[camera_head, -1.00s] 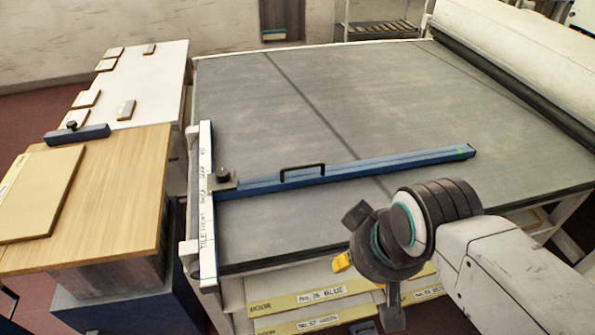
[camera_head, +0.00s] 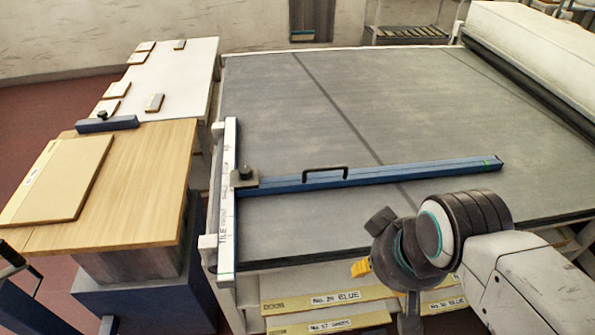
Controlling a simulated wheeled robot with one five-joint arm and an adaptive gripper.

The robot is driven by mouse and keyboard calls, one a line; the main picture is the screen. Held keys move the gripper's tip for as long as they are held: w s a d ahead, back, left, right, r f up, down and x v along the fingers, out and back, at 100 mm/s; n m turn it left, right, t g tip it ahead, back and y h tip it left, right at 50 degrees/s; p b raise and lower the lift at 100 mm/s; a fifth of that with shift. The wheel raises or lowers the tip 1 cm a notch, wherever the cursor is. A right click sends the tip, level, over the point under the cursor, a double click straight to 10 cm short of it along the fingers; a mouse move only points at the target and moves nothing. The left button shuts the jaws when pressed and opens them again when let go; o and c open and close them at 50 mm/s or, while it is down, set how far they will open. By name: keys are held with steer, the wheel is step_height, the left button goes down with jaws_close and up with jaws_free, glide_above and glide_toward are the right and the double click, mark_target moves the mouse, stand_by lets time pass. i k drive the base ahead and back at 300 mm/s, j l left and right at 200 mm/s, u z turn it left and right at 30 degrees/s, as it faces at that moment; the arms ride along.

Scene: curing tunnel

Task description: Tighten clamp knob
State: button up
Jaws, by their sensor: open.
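The clamp knob (camera_head: 246,171) is a small black knob on a grey clamp block at the left end of a blue bar (camera_head: 400,176). The block sits against the white ruled rail (camera_head: 228,195) on the left edge of the grey table. The blue bar lies across the table and has a black handle (camera_head: 325,172). My gripper (camera_head: 385,268) is at the lower right, in front of the table's near edge, well apart from the knob. It is open, and I see nothing between its fingers. My wrist hides part of it.
A wooden bench (camera_head: 125,205) with a tan board (camera_head: 62,180) stands at the left. A dark blue bar with a black knob (camera_head: 107,124) lies behind the board. A white table (camera_head: 180,85) holds several small tiles. Labelled drawers (camera_head: 335,300) are below the grey table.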

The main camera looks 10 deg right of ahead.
mark_target(245, 171)
steer(key=i+j, duration=0.1)
steer(key=j, duration=0.3)
steer(key=i+j, duration=0.15)
steer(key=j, duration=0.25)
steer(key=i+j, duration=0.1)
steer(key=j, duration=0.35)
steer(key=i+j, duration=0.15)
steer(key=j, duration=0.25)
